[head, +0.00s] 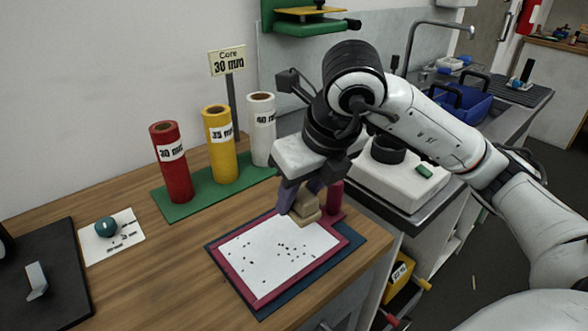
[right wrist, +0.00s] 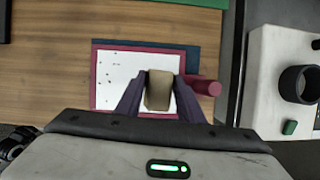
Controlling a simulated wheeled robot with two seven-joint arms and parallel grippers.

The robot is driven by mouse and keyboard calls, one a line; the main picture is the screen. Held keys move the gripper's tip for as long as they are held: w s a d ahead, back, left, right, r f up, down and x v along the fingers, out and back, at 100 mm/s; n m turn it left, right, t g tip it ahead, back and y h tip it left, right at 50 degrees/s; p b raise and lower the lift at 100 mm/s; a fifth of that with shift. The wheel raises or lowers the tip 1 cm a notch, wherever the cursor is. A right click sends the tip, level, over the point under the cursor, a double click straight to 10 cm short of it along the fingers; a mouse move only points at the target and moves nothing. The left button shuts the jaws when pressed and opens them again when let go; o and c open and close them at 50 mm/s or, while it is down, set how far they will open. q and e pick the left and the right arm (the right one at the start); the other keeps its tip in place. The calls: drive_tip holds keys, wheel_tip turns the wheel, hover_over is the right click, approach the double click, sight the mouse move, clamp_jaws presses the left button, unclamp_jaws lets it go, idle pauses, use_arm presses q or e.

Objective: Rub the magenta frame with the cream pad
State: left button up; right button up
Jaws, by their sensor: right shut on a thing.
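The magenta frame (head: 262,299) lies flat on a dark blue mat (head: 264,315) on the wooden counter. Its white sheet (head: 268,262) carries several dark specks; the frame also shows in the right wrist view (right wrist: 94,80). My right gripper (head: 300,202) is shut on the cream pad (head: 306,207), over the frame's far right part. In the right wrist view, the pad (right wrist: 159,90) sits between the two purple fingers (right wrist: 157,95). I cannot tell whether the pad touches the sheet. My left gripper is not in view.
Red (head: 173,165), yellow (head: 219,145) and white (head: 262,130) rolls stand on a green base behind the frame. A white card with a teal knob (head: 106,227) and a black board (head: 50,275) lie left. A white machine (head: 400,180) stands right.

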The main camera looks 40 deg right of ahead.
drive_tip(key=shift+r+p, duration=0.65)
drive_tip(key=shift+r, duration=0.65)
